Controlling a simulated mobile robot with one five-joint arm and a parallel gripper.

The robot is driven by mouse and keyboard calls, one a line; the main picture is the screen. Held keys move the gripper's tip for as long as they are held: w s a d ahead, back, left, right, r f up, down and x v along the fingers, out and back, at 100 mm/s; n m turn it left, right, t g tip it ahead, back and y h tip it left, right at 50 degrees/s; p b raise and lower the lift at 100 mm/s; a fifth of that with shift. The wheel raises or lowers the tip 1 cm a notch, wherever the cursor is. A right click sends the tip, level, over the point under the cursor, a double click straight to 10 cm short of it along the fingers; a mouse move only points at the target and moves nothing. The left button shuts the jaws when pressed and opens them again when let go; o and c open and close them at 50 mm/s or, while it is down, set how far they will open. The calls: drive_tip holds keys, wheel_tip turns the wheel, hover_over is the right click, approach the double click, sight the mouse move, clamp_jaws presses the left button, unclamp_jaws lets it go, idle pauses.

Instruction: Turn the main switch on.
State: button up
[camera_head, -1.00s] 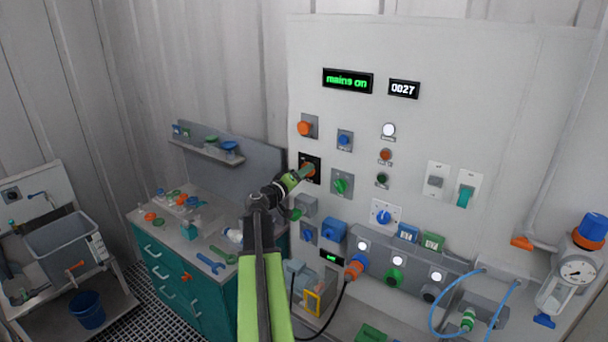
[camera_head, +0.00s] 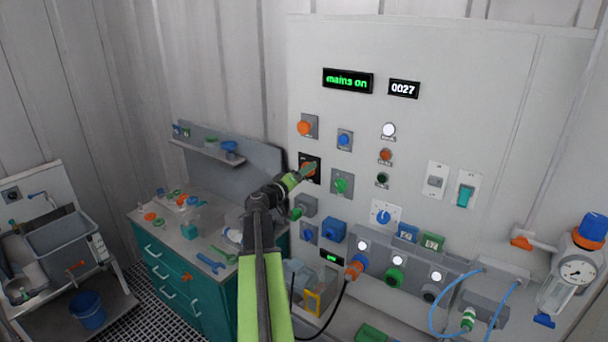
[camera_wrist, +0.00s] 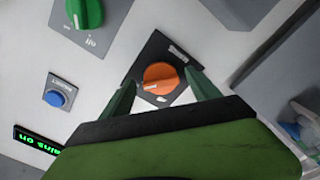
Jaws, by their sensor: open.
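The main switch, an orange rotary knob on a black plate, is on the wall panel behind my gripper's fingers in the head view (camera_head: 305,169). In the wrist view the orange knob (camera_wrist: 160,78) sits between my two green fingers, with a pale mark at its left end. My gripper (camera_wrist: 164,88) is open, one finger on each side of the knob; I cannot tell whether either touches it. In the head view my gripper (camera_head: 303,174) reaches the panel and partly covers the switch. The display (camera_head: 347,80) at the panel top reads "mains on" in green.
A green knob (camera_head: 342,183) and a blue button (camera_head: 345,140) are to the right of the switch. An orange knob (camera_head: 306,126) is above it. A grey box (camera_head: 307,205) sits just below. A teal workbench (camera_head: 190,275) stands at left.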

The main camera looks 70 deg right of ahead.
drive_tip(key=v, duration=1.7)
drive_tip(key=shift+a, duration=0.25)
drive_tip(key=shift+w, duration=0.1)
